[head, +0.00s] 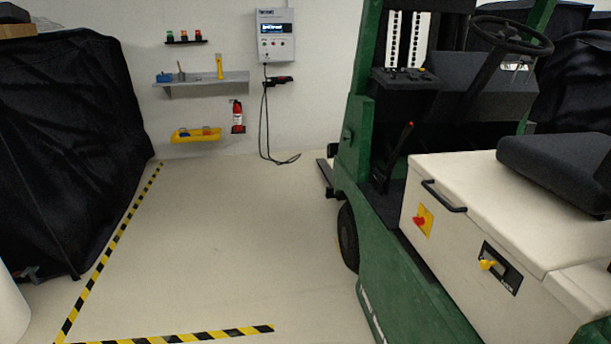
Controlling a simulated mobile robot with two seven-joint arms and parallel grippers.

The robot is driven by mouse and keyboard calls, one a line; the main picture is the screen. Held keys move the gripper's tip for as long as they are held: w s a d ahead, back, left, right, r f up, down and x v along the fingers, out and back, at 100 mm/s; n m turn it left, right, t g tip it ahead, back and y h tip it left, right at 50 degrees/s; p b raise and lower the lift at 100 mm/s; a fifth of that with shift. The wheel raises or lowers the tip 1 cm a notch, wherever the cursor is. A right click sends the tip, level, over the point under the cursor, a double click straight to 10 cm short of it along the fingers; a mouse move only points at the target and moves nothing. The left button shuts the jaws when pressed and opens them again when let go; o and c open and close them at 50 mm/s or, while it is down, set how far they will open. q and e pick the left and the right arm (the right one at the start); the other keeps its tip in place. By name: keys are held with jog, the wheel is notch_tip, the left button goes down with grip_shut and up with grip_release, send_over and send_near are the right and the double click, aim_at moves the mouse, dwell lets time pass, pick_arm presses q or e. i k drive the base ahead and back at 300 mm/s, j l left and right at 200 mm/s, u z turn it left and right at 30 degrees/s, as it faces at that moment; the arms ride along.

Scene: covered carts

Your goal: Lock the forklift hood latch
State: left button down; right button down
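The forklift stands at the right in the head view, with a green frame (400,285) and a cream hood (510,205) behind the steering wheel. On the hood's side is a black latch plate (505,276) with a yellow latch handle (488,265); its marking is too small to read. A black grab handle (443,196) is on the hood's upper edge. A red knob on a yellow plate (424,220) is to the left of the latch. The hood looks lowered. Neither of my grippers is in view.
A black-covered cart (70,150) stands at the left. Yellow-black floor tape (110,238) runs beside it. The floor (225,245) between cart and forklift is clear.

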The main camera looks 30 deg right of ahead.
aim_at(490, 260)
jog(key=i+z, duration=0.35)
jog(key=i, duration=0.25)
jog(key=i+j+z, duration=0.1)
jog(key=i+z, duration=0.2)
jog(key=i, duration=0.35)
jog(key=i+z, duration=0.15)
jog(key=i, duration=0.5)
jog(key=i+j+z, duration=0.15)
jog(key=i, duration=0.55)
jog(key=i+l+z, duration=0.1)
jog(key=i+z, duration=0.15)
jog(key=z, duration=0.15)
jog(key=i+z, duration=0.4)
jog(key=i+j+z, duration=0.1)
jog(key=z, duration=0.3)
jog(key=i+z, duration=0.55)
jog(key=z, duration=2.05)
